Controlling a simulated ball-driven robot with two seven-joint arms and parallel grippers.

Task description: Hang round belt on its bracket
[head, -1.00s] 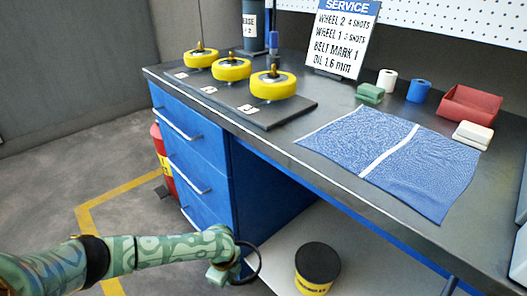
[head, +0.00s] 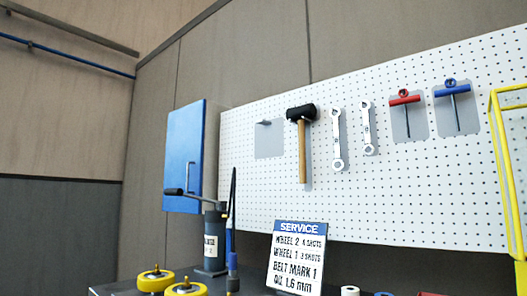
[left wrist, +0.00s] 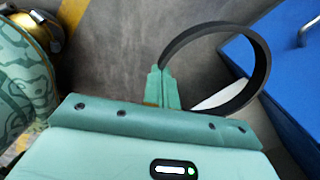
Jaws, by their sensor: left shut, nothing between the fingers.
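The round belt (left wrist: 262,62) is a dark thin ring in the left wrist view. Its loop meets the fingertips of my left gripper (left wrist: 161,72) and reaches out to the right. The gripper's fingers are shut; I cannot see any of the belt pinched between them. In the head view the belt and both grippers are out of frame. A small bare peg (head: 263,122) sticks out from a grey plate (head: 268,143) on the pegboard; I cannot tell for sure that it is the belt's bracket.
The white pegboard (head: 240,190) carries a hammer (head: 302,145), two wrenches, and red and blue clamp-like tools. A blue cabinet (head: 186,150), a dark cylinder with a lever (head: 213,240) and a service sign (head: 300,260) stand left and below. Blue drawers (left wrist: 290,75) are close beside the belt.

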